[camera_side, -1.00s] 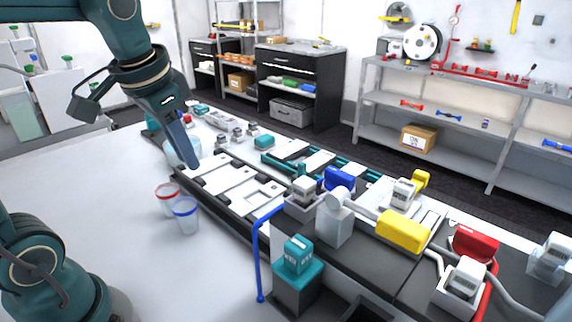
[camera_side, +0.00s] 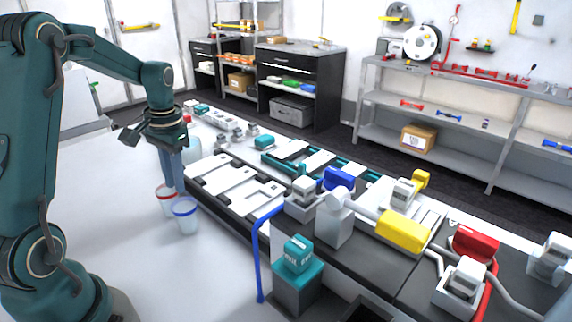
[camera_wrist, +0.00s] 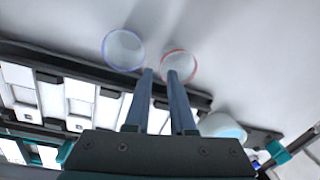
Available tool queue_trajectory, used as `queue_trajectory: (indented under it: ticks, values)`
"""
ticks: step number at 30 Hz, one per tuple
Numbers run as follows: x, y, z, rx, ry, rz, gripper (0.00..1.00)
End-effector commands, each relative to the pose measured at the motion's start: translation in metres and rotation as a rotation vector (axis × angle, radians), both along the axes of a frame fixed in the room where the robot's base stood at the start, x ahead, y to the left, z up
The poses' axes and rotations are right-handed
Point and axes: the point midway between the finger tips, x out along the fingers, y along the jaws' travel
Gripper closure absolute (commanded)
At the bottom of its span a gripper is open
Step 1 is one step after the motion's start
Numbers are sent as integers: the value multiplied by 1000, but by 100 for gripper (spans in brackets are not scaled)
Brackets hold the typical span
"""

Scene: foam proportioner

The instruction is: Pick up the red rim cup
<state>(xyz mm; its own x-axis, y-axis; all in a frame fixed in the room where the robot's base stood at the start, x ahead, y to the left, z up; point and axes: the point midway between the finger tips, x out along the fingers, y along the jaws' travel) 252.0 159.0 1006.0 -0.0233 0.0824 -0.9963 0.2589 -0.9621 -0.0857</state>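The red rim cup (camera_side: 163,201) stands on the white table in the side view, clear with a red rim, partly hidden by my gripper and the blue rim cup. My gripper (camera_side: 174,188) points down at it, its fingertips close to the rim. In the wrist view my gripper (camera_wrist: 160,73) is open and empty. One fingertip overlaps the red rim cup (camera_wrist: 181,64); the other shows between the two cups. I cannot tell whether a finger touches the cup. The blue rim cup (camera_side: 185,217) stands just in front of the red one.
The dark conveyor bench (camera_side: 240,212) with white plates runs along the right of the cups. A pale round container (camera_side: 192,149) stands behind my gripper. A blue pipe (camera_side: 257,250) rises from the floor at front right. The table left of the cups is clear.

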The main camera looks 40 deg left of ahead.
Motion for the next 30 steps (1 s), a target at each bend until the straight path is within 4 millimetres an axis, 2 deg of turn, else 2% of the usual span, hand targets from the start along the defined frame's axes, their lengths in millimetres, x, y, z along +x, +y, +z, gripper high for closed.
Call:
queue_trajectory:
  ticks: [5,15,23,24,25,26,30]
  values:
    - [-1,1,-12,-2,3,0,78]
    - [-4,7,-55,-1,1,-1,78]
    - [-3,8,-58,0,-2,-1,78]
    - [-3,8,-58,0,-2,-1,82]
    - [-3,8,-58,0,-2,-1,93]
    - [-3,7,-58,0,-2,-1,100]
    - [-3,7,-58,0,-2,-1,100]
